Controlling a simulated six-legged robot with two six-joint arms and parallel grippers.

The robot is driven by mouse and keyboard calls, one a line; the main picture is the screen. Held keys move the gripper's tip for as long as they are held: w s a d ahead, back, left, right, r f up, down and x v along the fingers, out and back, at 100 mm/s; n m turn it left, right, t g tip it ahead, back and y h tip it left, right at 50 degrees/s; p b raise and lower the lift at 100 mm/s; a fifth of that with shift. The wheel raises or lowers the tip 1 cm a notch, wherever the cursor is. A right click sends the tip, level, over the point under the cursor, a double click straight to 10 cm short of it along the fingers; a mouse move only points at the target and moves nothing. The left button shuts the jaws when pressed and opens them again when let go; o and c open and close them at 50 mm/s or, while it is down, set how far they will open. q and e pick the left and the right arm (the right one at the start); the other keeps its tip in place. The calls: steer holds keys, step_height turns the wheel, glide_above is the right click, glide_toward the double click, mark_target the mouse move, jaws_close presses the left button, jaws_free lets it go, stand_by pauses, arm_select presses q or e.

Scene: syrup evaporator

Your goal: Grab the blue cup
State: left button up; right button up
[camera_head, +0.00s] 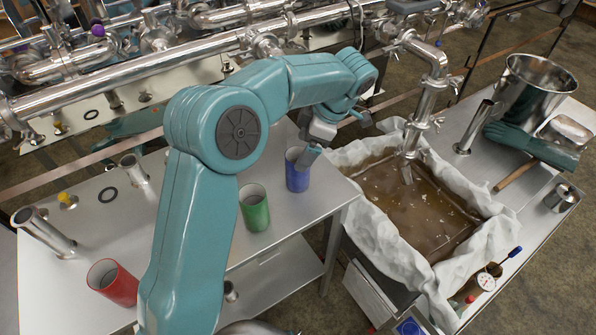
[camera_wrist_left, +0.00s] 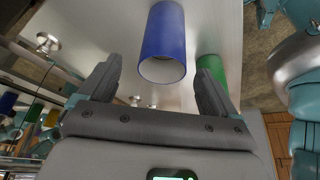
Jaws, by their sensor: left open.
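The blue cup (camera_head: 297,180) stands on the steel table (camera_head: 285,236) near its right edge. My left gripper (camera_head: 309,155) is at the cup's rim, on its right side in the head view, and hides part of the rim. In the left wrist view the blue cup (camera_wrist_left: 163,38) shows with its open mouth towards the camera. The fingers of the left gripper (camera_wrist_left: 156,80) are apart, with the cup ahead of the gap and nothing held. Whether a finger touches the cup, I cannot tell. My right gripper is in neither view.
A green cup (camera_head: 254,208) stands close by, left of the blue cup, and a red cup (camera_head: 112,283) farther left. A syrup pan with white cloth (camera_head: 373,232) lies to the right. Steel pipes (camera_head: 190,60) run along the back. Short steel tubes (camera_head: 46,233) stand at the left.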

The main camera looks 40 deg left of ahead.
arm_select(q)
steer(key=x, duration=0.5)
steer(key=shift+s+d+f+p, duration=0.1)
steer(key=shift+s+f+p, duration=0.05)
steer(key=shift+s+p, duration=0.15)
steer(key=shift+w+f, duration=0.1)
steer(key=c, duration=1.1)
steer(key=shift+o, duration=0.2)
steer(key=shift+r+b, duration=0.3)
steer(key=shift+r, duration=1.3)
steer(key=shift+w+d+r, duration=0.15)
steer(key=shift+w+d, duration=0.05)
steer(key=shift+d, duration=0.05)
steer(key=w+d, duration=0.4)
steer(key=d, duration=0.3)
steer(key=w+d+p, duration=0.1)
steer(key=w+d, duration=0.3)
steer(key=d, duration=0.4)
steer(key=shift+w, duration=0.2)
